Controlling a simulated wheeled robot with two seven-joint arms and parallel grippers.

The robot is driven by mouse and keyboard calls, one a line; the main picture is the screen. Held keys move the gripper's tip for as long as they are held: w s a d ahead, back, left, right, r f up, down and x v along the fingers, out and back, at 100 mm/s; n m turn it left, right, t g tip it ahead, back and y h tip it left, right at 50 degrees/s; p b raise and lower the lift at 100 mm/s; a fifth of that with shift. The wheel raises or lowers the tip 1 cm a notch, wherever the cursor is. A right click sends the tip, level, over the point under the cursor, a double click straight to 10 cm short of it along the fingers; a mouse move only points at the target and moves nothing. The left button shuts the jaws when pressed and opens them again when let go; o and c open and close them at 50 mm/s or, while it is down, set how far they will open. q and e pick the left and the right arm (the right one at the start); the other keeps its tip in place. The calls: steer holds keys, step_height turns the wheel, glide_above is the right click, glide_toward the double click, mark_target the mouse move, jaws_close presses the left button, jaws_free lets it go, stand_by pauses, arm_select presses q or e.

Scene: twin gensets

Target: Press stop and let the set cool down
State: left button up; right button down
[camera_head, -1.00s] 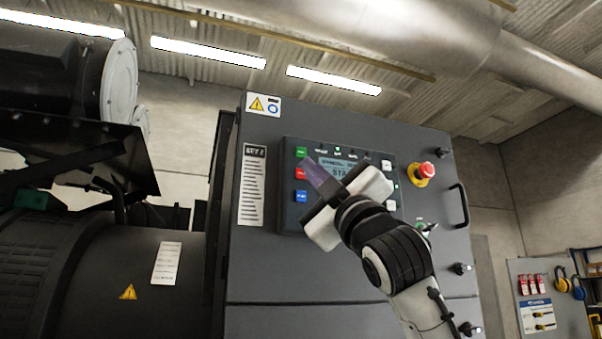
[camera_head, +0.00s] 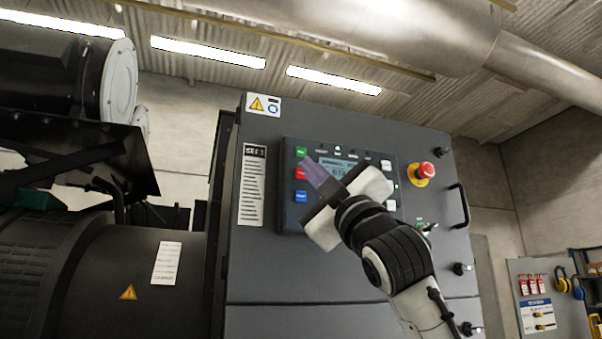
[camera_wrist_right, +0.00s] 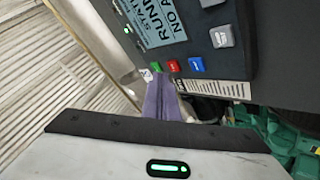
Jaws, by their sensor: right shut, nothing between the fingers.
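The grey generator cabinet (camera_head: 330,265) carries a dark control panel (camera_head: 292,221) with a lit screen (camera_head: 336,163). On its left side are a green button (camera_head: 301,152), a red button (camera_head: 300,173) and a blue button (camera_head: 300,196). My right gripper (camera_head: 308,168) is shut and empty, its purple fingertips over the panel beside the red button. In the right wrist view the fingertips (camera_wrist_right: 160,82) point toward the green (camera_wrist_right: 155,66) and red (camera_wrist_right: 173,66) buttons; I cannot tell whether they touch. The screen (camera_wrist_right: 155,20) there partly reads "RUNN". My left gripper is not shown.
A red emergency stop knob (camera_head: 427,170) on a yellow base sits right of the panel. A black handle (camera_head: 459,206) is on the cabinet's right edge. The dark engine and generator body (camera_head: 90,275) stand at the left. A tool board (camera_head: 545,295) hangs at far right.

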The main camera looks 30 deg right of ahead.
steer(key=shift+w, duration=0.15)
steer(key=shift+w+d+p, duration=0.15)
steer(key=shift+w+p, duration=0.15)
steer(key=shift+w, duration=0.05)
steer(key=shift+w+d+p, duration=0.1)
steer(key=shift+w+p, duration=0.2)
steer(key=shift+w, duration=0.1)
stand_by(0.6)
steer(key=shift+s+a, duration=0.2)
steer(key=shift+s, duration=0.65)
steer(key=s+a+b, duration=0.1)
steer(key=s, duration=0.5)
steer(key=shift+a, duration=0.2)
